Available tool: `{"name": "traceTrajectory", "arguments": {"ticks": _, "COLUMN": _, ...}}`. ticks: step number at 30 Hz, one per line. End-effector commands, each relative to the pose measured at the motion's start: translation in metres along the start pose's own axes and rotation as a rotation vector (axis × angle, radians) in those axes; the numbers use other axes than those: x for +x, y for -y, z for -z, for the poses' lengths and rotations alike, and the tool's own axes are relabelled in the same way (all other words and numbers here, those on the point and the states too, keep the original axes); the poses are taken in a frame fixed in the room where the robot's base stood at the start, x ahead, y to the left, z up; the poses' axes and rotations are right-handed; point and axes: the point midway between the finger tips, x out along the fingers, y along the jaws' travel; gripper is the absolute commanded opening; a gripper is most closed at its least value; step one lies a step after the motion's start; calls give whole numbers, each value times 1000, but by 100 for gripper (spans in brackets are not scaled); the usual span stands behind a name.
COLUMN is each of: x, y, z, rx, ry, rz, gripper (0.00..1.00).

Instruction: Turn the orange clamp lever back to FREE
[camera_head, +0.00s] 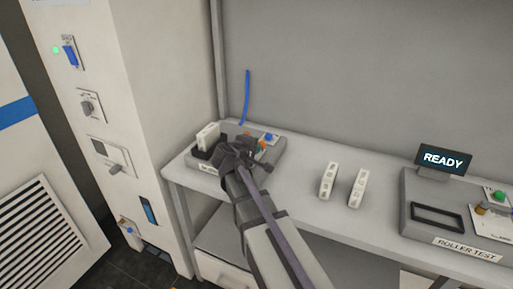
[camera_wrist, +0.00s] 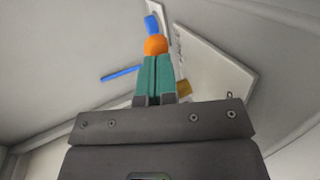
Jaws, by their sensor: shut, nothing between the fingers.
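The orange clamp lever (camera_head: 262,146) is on the grey fixture at the left end of the bench, mostly hidden behind my gripper in the head view. In the wrist view its rounded orange part (camera_wrist: 155,45) shows right at the ends of my green fingers. My gripper (camera_wrist: 155,58) is shut with nothing between the fingers. In the head view my gripper (camera_head: 250,150) is low over the fixture. I cannot tell whether the fingertips touch the lever. The lever's angle and the FREE marking cannot be read.
The fixture (camera_head: 275,152) carries a blue button (camera_head: 271,137) and a white block (camera_head: 208,135) in a black holder. A roller test unit (camera_head: 408,215) with a READY screen (camera_head: 444,160) is further right. A wall stands behind.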

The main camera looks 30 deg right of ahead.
Motion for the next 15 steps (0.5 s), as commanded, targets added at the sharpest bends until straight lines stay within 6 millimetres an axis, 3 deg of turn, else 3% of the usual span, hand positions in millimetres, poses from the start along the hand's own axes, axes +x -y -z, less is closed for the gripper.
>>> {"name": "traceTrajectory", "arguments": {"ticks": 5, "x": -23, "y": -4, "z": -6, "rx": 0, "ry": 0, "rz": -1, "gripper": 0}}
{"name": "traceTrajectory", "arguments": {"ticks": 15, "x": -114, "y": -6, "z": -20, "rx": 0, "ry": 2, "rz": -1, "gripper": 0}}
